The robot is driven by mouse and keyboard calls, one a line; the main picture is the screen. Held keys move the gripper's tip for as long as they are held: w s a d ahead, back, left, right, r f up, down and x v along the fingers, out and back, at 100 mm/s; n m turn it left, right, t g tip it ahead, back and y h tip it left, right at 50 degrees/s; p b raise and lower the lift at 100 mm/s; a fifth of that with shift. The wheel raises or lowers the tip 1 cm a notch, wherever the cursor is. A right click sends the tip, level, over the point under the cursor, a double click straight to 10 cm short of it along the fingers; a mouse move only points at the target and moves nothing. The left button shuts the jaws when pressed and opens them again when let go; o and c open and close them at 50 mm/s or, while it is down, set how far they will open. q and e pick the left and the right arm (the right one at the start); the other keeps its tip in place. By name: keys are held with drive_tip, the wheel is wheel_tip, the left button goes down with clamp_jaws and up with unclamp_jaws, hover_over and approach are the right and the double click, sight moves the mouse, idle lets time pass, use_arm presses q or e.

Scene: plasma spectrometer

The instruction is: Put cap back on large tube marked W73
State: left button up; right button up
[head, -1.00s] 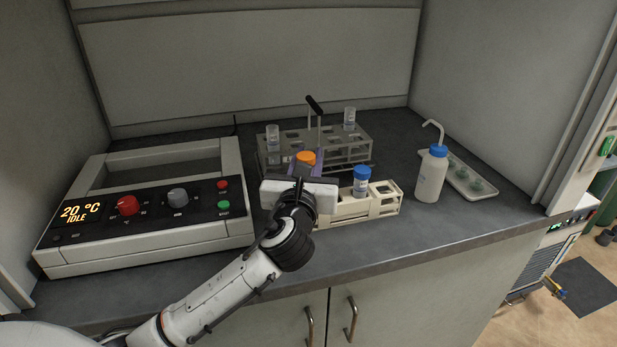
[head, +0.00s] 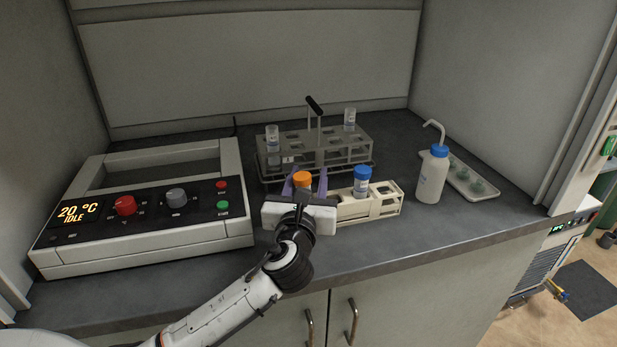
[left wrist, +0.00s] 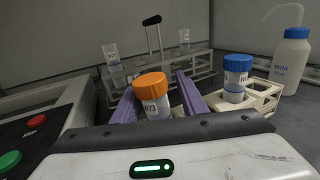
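The large tube (left wrist: 157,108), with a label that seems to read W73, stands upright between my left gripper's fingers. The orange cap (head: 302,179) sits on top of it and also shows in the left wrist view (left wrist: 150,85). My left gripper (head: 305,183) has its purple fingers spread on both sides of the tube and cap, with a gap showing on the right side in the left wrist view (left wrist: 160,98). The gripper's body hides the tube's lower part in the head view. My right gripper is not in view.
A blue-capped tube (head: 361,182) stands in the cream rack (head: 386,205) just right. Behind is a grey wire rack (head: 330,155) with clear tubes and a handle. A heater block (head: 150,228) stands left, a wash bottle (head: 432,177) and tray (head: 470,178) right.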

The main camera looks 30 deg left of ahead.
use_arm(q)
drive_tip(key=v, duration=1.2)
